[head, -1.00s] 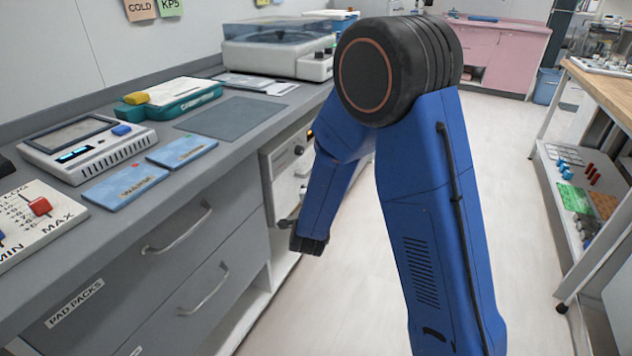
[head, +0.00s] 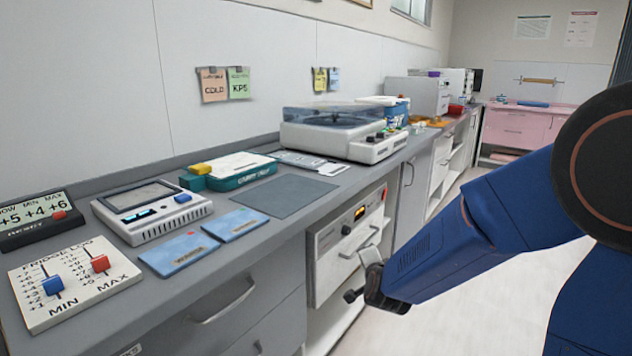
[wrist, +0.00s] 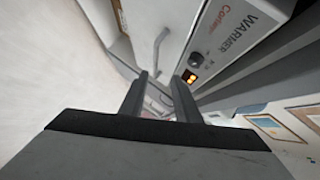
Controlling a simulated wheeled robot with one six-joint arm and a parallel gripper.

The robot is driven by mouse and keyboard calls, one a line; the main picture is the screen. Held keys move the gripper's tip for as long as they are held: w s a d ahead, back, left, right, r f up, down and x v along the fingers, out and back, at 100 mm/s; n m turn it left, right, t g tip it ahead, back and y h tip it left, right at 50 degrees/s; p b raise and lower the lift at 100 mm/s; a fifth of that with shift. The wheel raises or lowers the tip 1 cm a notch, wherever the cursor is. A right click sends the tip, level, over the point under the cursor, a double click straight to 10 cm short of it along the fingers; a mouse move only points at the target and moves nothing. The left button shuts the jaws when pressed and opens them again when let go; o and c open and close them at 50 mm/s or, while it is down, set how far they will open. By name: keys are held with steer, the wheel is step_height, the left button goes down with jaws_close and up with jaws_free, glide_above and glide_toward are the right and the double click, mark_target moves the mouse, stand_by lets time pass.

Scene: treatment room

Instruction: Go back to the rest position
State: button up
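My gripper (head: 361,275) is at the end of my blue arm, in front of the counter in the head view. It is beside the warmer (head: 346,238), the white unit with a lit orange display under the counter top. In the wrist view the two dark fingers of my gripper (wrist: 160,78) stand apart with nothing between them. The warmer (wrist: 238,42) shows at upper right there, with its knob and display. I cannot tell from these views whether a fingertip touches its front.
The grey counter (head: 130,290) runs along the left wall. It carries a slider board (head: 75,283), a white device (head: 152,212), blue cards (head: 180,253) and a lidded machine (head: 345,135). Drawer handles (head: 222,302) stick out below. The pale floor (head: 455,320) to the right is open.

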steer(key=s+d+r+n+g, duration=0.2)
steer(key=s+d+n+g, duration=0.1)
steer(key=s, duration=1)
steer(key=s+d+r+n+g, duration=0.2)
steer(key=s+d+n, duration=0.4)
steer(key=s, duration=0.7)
steer(key=s+d+r+n+g, duration=0.1)
steer(key=s+d+n+g, duration=0.3)
steer(key=s, duration=0.9)
steer(key=shift+d+r, duration=0.3)
steer(key=shift+r, duration=0.1)
